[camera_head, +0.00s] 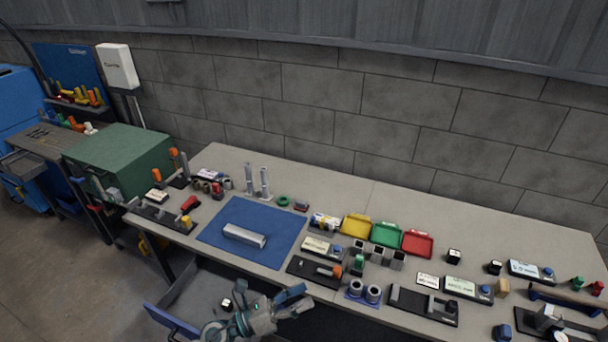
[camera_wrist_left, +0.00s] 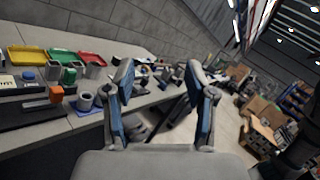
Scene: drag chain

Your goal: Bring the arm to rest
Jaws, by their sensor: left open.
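My left gripper (camera_head: 303,297) is low in the head view, in front of the workbench's near edge, with its fingers pointing right. In the left wrist view my left gripper (camera_wrist_left: 158,80) shows two blue-padded fingers spread wide apart with nothing between them. It is open and empty. The grey workbench (camera_head: 340,195) lies beyond it. My right gripper is not in view in either picture.
A silver bar (camera_head: 244,236) lies on a blue mat (camera_head: 262,216). Yellow (camera_head: 355,226), green (camera_head: 386,233) and red (camera_head: 417,243) trays stand to the right, among several fixtures. An open drawer (camera_head: 200,297) juts out below the bench, close to my left arm.

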